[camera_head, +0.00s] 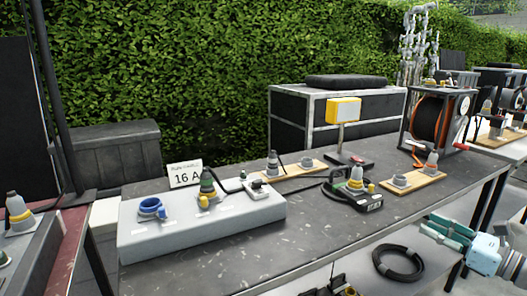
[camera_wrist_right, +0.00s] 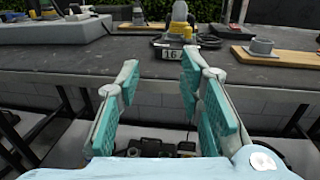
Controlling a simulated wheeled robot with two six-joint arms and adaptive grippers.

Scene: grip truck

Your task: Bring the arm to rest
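My right gripper (camera_head: 447,234) is at the lower right in the head view, off the table's front edge, its teal-padded fingers pointing left. In the right wrist view its two fingers (camera_wrist_right: 160,68) are spread wide with nothing between the pads. It stands apart from the table (camera_head: 325,232) and touches nothing that I can see. My left gripper is not in view.
A yellow lamp (camera_head: 343,110), cable reel (camera_head: 432,118) and wooden boards with connectors (camera_head: 415,186) stand behind. A black cable coil (camera_head: 398,264) lies below the front edge.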

